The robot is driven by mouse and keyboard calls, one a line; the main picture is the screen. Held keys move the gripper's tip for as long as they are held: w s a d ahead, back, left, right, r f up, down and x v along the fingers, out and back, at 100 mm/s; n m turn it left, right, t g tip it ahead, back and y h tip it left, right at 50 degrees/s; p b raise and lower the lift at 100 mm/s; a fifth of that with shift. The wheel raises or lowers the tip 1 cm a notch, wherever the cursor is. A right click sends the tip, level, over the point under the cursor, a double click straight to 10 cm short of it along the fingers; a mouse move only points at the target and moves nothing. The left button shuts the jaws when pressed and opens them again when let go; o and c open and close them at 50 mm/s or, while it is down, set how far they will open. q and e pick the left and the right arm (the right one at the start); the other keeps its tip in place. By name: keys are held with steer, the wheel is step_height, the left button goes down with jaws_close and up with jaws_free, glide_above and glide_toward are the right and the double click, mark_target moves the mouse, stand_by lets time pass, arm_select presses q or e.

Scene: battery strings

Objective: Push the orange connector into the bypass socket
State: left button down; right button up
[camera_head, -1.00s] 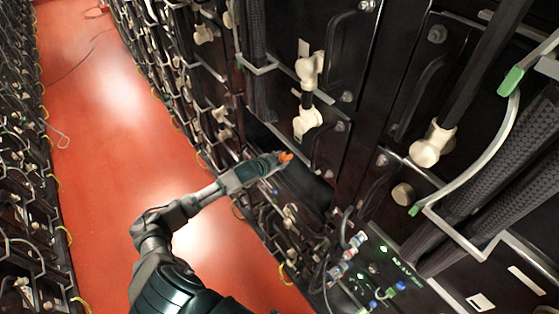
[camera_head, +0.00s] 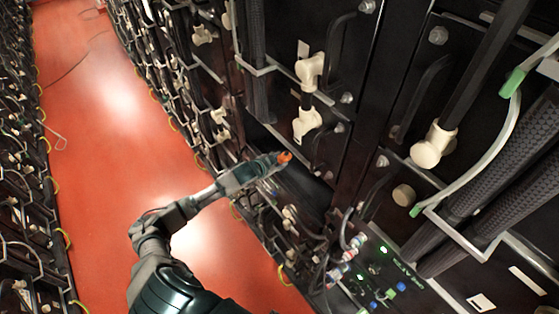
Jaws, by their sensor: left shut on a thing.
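My left gripper (camera_head: 276,161) reaches in from the bottom left to the rack front, at the mouth of a dark gap between battery units. It is shut on the orange connector (camera_head: 285,157), of which only a small orange end shows past the fingertips. I cannot make out the bypass socket; the space by the connector is dark, and I cannot tell whether the connector touches anything. My right gripper is not in view.
Cream cable plugs (camera_head: 307,122) and black handles stand out from the rack right of my gripper. A panel with green lights (camera_head: 383,250) and thin cables is below right.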

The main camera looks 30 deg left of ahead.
arm_select(q)
steer(key=shift+a, duration=0.2)
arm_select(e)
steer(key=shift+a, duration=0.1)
arm_select(q)
steer(key=shift+s+d+r, duration=0.15)
steer(key=shift+d, duration=0.25)
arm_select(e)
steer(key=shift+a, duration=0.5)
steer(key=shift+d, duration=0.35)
arm_select(q)
steer(key=shift+d, duration=0.15)
steer(key=shift+w+d, duration=0.25)
steer(key=shift+w, duration=0.3)
steer(key=shift+w+d, duration=0.25)
steer(key=shift+w, duration=0.3)
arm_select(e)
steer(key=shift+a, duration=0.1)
